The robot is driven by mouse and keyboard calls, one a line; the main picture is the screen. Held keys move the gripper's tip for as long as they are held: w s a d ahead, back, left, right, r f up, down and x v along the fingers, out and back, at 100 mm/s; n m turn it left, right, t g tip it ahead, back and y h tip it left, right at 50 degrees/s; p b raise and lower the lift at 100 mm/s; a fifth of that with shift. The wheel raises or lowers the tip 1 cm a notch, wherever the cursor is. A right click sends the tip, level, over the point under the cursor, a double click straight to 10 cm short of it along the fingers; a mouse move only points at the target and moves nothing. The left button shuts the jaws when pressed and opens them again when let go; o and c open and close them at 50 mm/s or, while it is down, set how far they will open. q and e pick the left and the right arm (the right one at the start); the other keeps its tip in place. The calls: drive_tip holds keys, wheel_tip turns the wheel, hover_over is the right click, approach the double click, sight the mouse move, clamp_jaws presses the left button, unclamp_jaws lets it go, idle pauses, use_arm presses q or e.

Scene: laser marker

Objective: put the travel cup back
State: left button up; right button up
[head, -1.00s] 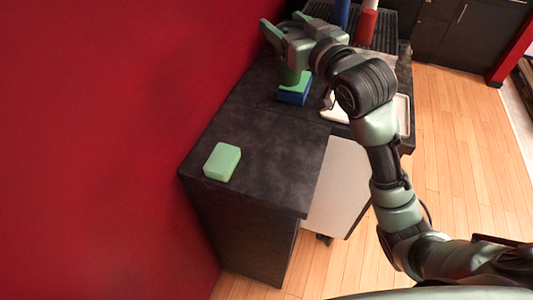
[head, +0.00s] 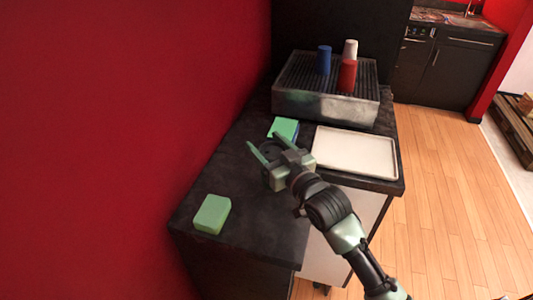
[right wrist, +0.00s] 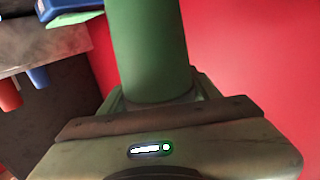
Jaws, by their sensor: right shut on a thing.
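The travel cup appears to be the green cylinder (right wrist: 147,45) in the right wrist view. My right gripper (right wrist: 155,100) is shut on it. In the head view my right gripper (head: 267,150) is over the dark counter, in front of a green-topped blue box, and the cup is hardly visible there. A blue cup (head: 324,59), a white cup (head: 350,49) and a red cup (head: 347,75) stand on the slatted bed of a grey machine (head: 325,104). My left gripper is not in view.
The green-topped blue box (head: 284,129) is just behind my right gripper. A white tray (head: 355,153) lies to its right. A green block (head: 211,214) is at the counter's near left. The dark counter (head: 255,215) between them is bare. A red wall (head: 130,120) borders the left side.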

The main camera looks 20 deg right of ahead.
drive_tip(key=shift+f, duration=1.45)
drive_tip(key=shift+f, duration=0.2)
drive_tip(key=o, duration=0.8)
drive_tip(key=shift+r, duration=0.25)
drive_tip(key=shift+b+v, duration=1)
drive_tip(key=shift+v, duration=5.05)
